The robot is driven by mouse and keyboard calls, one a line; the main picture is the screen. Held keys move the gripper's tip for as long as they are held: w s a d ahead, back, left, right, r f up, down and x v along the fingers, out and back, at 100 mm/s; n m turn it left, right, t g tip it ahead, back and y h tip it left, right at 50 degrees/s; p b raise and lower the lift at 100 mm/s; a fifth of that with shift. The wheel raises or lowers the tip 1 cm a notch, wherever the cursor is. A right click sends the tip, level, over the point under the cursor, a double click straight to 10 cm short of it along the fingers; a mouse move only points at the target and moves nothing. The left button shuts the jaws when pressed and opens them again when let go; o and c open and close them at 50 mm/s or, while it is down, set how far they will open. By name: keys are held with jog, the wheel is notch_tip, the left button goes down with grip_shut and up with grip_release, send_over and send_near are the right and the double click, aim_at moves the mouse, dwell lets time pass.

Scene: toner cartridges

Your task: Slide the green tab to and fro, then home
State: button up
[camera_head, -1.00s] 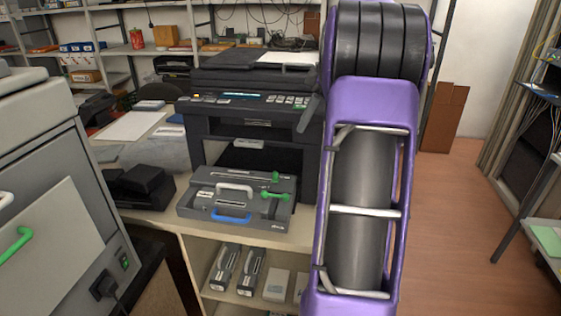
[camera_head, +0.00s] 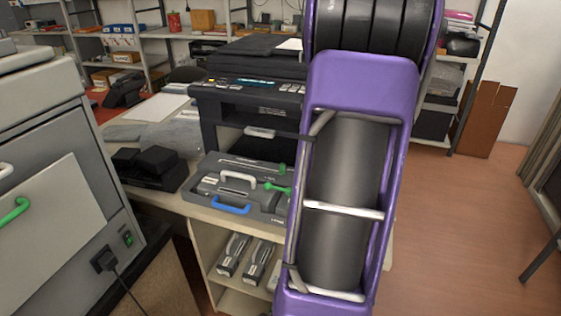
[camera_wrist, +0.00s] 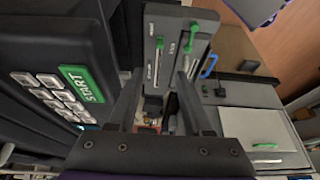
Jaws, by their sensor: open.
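A dark grey toner unit lies on the light bench in front of the black printer. In the head view it has a white handle, a blue handle and two green parts: a small green tab (camera_head: 282,168) at the end of a slot and a larger green piece (camera_head: 275,187) below it. My arm hides its right end. The wrist view shows the small tab (camera_wrist: 160,42) and the larger piece (camera_wrist: 193,30) on the unit's face (camera_wrist: 172,65), beyond the fingers. My gripper (camera_wrist: 158,73) is open and empty, apart from both. It is hidden in the head view.
The black printer (camera_head: 250,100) stands behind the unit; its keypad with a green START key (camera_wrist: 82,82) is left of my fingers in the wrist view. A grey cabinet (camera_head: 60,170) stands at left. Cartridges (camera_head: 233,255) lie on the shelf below. Floor is open at right.

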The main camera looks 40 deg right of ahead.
aim_at(283, 164)
jog(key=b+x, duration=0.2)
jog(key=x, duration=1.4)
jog(key=shift+a, duration=0.1)
jog(key=shift+r, duration=0.1)
grip_shut()
dwell(0.6)
